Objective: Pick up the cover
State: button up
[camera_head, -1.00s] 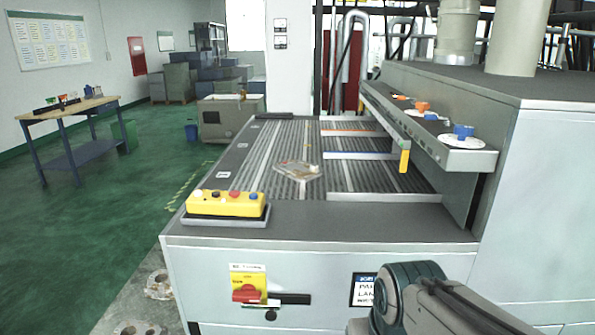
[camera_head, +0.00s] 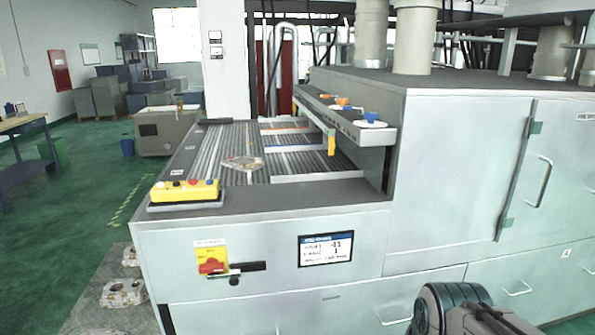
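A flat, pale metal casting (camera_head: 242,163) with brownish patches lies on the ribbed grey bed of the machine; it may be the cover, but I cannot tell for sure. Other grey castings with round holes lie low at the bottom left, one nearer (camera_head: 124,292) and one farther back (camera_head: 130,257), partly hidden by the machine. A dark, rounded part of my arm shows at the bottom right, in front of the machine. My gripper is not in view, and nothing held by it shows.
The machine (camera_head: 265,232) fills the middle, with a tall closed cabinet (camera_head: 450,170) on the right. A yellow button box (camera_head: 184,191) sits on its near left corner. A wooden-topped bench (camera_head: 22,121) stands far left. Green floor (camera_head: 80,200) is open on the left.

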aim_at(244, 162)
jog(key=z, duration=0.2)
jog(key=k, duration=0.4)
jog(key=u, duration=1)
jog(key=i, duration=1.45)
jog(key=z, duration=0.15)
